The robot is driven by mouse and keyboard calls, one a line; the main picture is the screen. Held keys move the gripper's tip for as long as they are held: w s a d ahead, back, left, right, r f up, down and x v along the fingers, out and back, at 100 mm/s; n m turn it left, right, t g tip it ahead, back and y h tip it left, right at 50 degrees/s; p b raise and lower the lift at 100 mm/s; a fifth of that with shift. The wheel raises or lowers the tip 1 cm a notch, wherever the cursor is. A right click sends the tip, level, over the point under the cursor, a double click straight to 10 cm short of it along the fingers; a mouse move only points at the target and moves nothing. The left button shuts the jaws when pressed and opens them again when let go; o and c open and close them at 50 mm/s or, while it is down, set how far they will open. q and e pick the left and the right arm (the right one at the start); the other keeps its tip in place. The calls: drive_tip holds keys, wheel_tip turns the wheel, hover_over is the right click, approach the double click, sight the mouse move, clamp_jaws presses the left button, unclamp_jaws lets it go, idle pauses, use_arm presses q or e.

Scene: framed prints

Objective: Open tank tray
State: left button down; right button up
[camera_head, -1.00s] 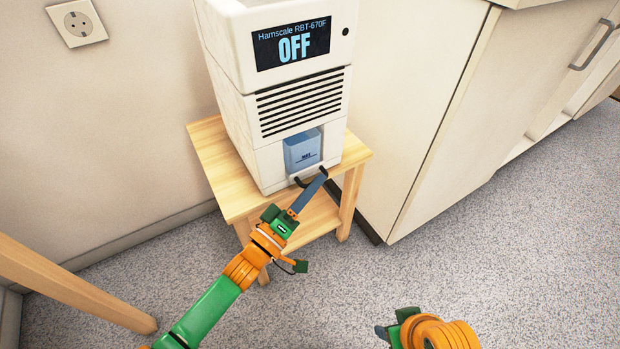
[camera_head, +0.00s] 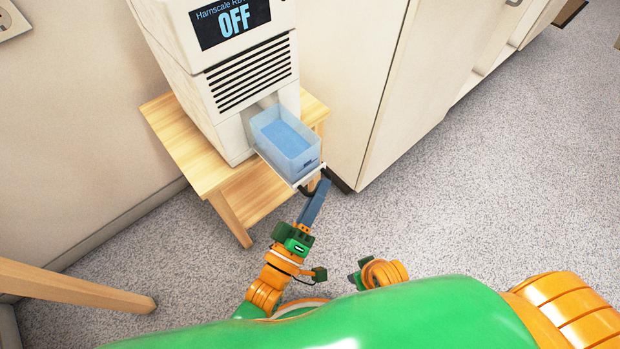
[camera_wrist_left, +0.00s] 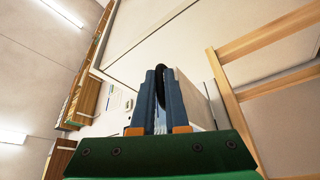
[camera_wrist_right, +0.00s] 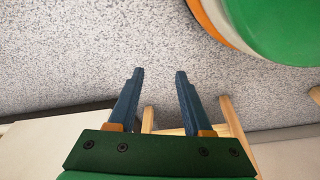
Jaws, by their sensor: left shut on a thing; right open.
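The white machine (camera_head: 225,75) with an OFF screen stands on a small wooden table. Its tank tray (camera_head: 288,172) is pulled out of the front opening, with a translucent blue tank (camera_head: 287,140) sitting upright on it. My left gripper (camera_head: 322,186) is shut on the dark tray handle (camera_head: 308,187) at the tray's front edge. In the left wrist view the dark handle (camera_wrist_left: 159,82) shows between the left fingers (camera_wrist_left: 161,85). My right gripper (camera_wrist_right: 158,75) is open and empty in the right wrist view, over the floor. Its fingers are mostly hidden in the head view.
The wooden table (camera_head: 180,150) carries the machine, close to the wall at left. A white cabinet (camera_head: 370,95) stands just right of it. A wooden leg (camera_head: 80,288) shows at lower left. The speckled floor (camera_head: 480,190) at right is clear.

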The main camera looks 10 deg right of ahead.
use_arm(q)
drive_tip(key=shift+s, duration=0.1)
idle(0.3)
drive_tip(key=c, duration=0.9)
unclamp_jaws()
drive_tip(key=p+v, duration=0.1)
drive_tip(key=v, duration=0.6)
use_arm(e)
drive_tip(key=shift+s+d+f, duration=0.15)
drive_tip(key=shift+s+f, duration=0.5)
drive_tip(key=shift+f, duration=0.3)
